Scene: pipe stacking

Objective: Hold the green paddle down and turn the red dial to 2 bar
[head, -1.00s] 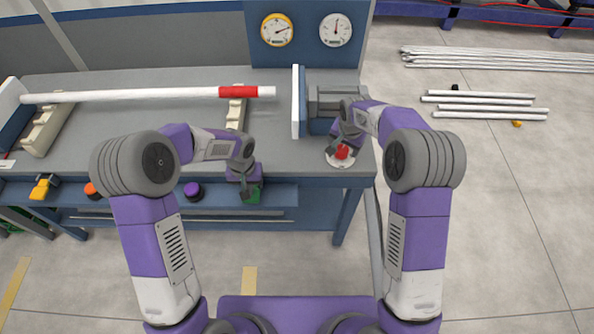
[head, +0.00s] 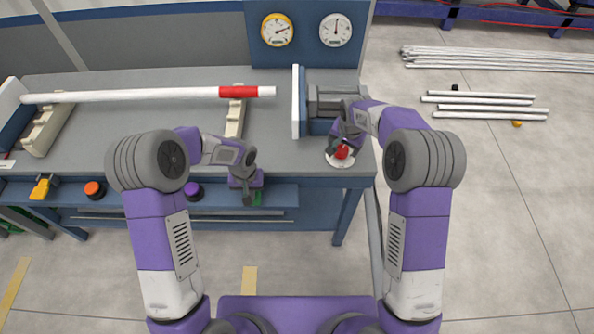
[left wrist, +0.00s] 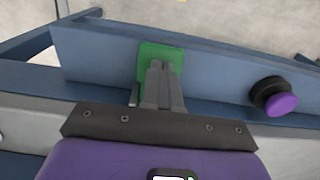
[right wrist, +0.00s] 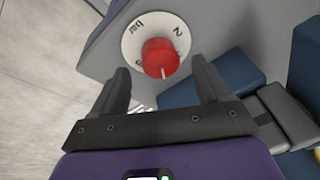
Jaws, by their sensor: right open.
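The green paddle (left wrist: 160,58) sits on the blue front rail and is mostly hidden by my left gripper in the head view, with a green edge (head: 257,198) showing. My left gripper (head: 247,198) has its fingers together in front of the paddle in the left wrist view (left wrist: 160,68); I cannot tell whether they touch or press it. The red dial (right wrist: 160,57) sits on a white scale plate (right wrist: 133,44) marked "bar" and 2, and shows in the head view too (head: 342,152). My right gripper (right wrist: 163,80) is open and empty, its fingers either side of the dial's near side.
A yellow-rimmed gauge (head: 277,30) and a white gauge (head: 335,30) are on the back panel. A white pipe with a red band (head: 150,95) lies across supports. A purple button (left wrist: 280,100) is right of the paddle in the left wrist view; an orange button (head: 95,189) is further left.

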